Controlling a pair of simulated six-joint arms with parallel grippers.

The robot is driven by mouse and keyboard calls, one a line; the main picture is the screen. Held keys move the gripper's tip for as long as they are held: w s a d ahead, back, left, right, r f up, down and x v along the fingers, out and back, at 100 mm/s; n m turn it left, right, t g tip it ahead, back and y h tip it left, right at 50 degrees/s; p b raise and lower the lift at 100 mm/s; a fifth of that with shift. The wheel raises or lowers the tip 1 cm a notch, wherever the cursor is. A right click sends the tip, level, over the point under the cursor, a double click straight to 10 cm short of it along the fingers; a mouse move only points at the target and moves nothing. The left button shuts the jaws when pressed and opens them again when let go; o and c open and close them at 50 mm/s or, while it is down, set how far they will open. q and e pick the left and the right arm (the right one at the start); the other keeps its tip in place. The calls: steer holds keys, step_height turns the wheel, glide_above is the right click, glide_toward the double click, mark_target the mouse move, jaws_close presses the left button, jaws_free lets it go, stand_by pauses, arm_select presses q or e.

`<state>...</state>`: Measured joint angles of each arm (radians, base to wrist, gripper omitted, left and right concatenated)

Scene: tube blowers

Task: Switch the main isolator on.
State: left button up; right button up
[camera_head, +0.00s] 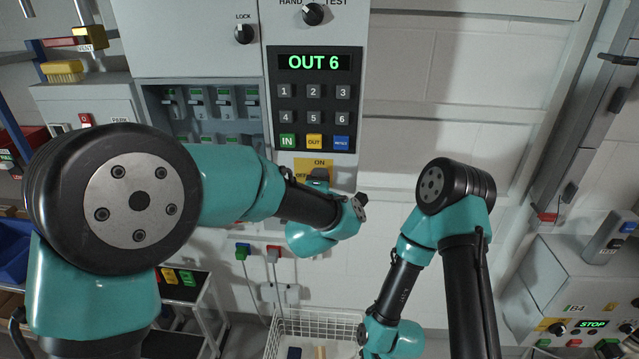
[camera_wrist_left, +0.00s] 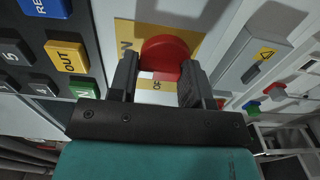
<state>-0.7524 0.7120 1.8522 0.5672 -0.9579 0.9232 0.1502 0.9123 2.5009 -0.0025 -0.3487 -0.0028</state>
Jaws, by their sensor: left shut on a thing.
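The main isolator is a red rotary knob (camera_wrist_left: 167,50) on a yellow plate marked ON and OFF. In the head view the yellow plate (camera_head: 327,164) sits just below the keypad, with ON at its top and OFF at its left. My left gripper (camera_wrist_left: 160,76) is shut on the red knob, one finger on each side. In the head view my left gripper (camera_head: 319,178) covers most of the knob. I cannot tell exactly which mark the knob points to. My right arm (camera_head: 400,280) reaches down at lower centre; its fingers are out of view.
The keypad panel (camera_head: 315,99) above reads OUT 6. Breaker switches (camera_head: 205,100) stand left of it. A white wire basket (camera_head: 300,325) is below, near my right arm. A grey machine (camera_head: 565,290) with a STOP display stands at right. Bare wall lies right of the panel.

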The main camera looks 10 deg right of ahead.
arm_select(q)
steer(key=o, duration=0.9)
steer(key=v, duration=1.7)
steer(key=shift+s, duration=0.2)
steer(key=shift+w, duration=0.1)
